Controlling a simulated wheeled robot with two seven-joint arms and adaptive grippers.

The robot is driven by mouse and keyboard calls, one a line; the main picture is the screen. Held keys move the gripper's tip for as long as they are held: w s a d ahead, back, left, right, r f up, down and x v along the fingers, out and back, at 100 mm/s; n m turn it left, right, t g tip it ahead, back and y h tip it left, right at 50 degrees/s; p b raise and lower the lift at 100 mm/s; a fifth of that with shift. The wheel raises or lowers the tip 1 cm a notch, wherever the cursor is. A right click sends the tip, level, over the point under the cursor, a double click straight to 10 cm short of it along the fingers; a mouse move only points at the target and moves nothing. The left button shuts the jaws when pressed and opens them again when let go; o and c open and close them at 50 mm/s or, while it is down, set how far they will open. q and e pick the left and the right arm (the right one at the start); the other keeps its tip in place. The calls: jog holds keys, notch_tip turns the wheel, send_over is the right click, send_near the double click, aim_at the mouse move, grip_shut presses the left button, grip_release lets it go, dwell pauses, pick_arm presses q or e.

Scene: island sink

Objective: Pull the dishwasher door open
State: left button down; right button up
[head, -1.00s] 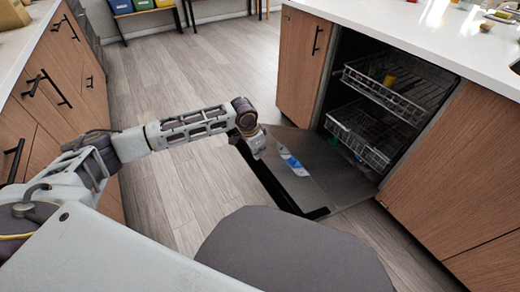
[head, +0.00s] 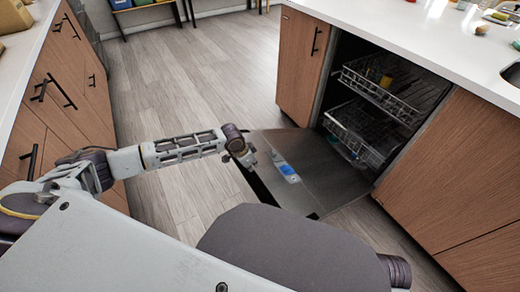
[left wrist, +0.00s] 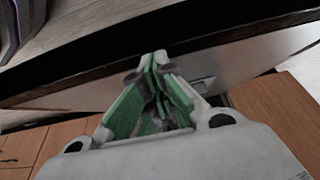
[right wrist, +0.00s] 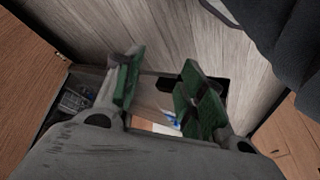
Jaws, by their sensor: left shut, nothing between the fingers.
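The dishwasher door (head: 325,178) is swung down and open, its inner face showing with a blue-and-white label (head: 287,170). My left gripper (head: 247,160) is at the door's outer edge, in the head view. In the left wrist view its fingertips (left wrist: 156,58) are together with nothing between them, in front of the door's dark edge (left wrist: 90,75). Whether they touch the door I cannot tell. My right gripper (right wrist: 165,65) is open and empty in the right wrist view. The door area and label show beyond its fingers. The head view does not show its fingers.
The dishwasher holds an upper rack (head: 400,95) with a yellow item and a lower rack (head: 365,135). Wooden cabinets (head: 460,165) flank it under a white counter (head: 440,35). Drawers with black handles (head: 60,90) stand at left. The floor (head: 200,80) between is clear.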

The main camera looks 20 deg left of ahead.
aim_at(248, 173)
pick_arm(q)
jog(key=shift+s+a+f, duration=0.2)
jog(key=shift+s+f, duration=0.1)
jog(key=shift+f, duration=0.05)
jog(key=f, duration=0.1)
jog(key=s+a+f, duration=0.1)
jog(key=shift+s+f+p, duration=0.2)
jog(key=shift+f+p, duration=0.1)
jog(key=shift+f, duration=0.1)
notch_tip(248, 173, down, 6)
jog(key=s+a, duration=0.1)
jog(key=s, duration=0.1)
jog(key=shift+a+r+b, duration=0.25)
jog(key=shift+a+b, duration=0.05)
jog(key=shift+b, duration=0.15)
pick_arm(e)
jog(key=shift+v, duration=1.2)
pick_arm(q)
jog(key=shift+s+r, duration=0.1)
jog(key=shift+r, duration=0.05)
pick_arm(e)
jog(key=shift+w+r, duration=0.15)
jog(key=shift+w, duration=0.1)
pick_arm(q)
jog(key=shift+r, duration=0.1)
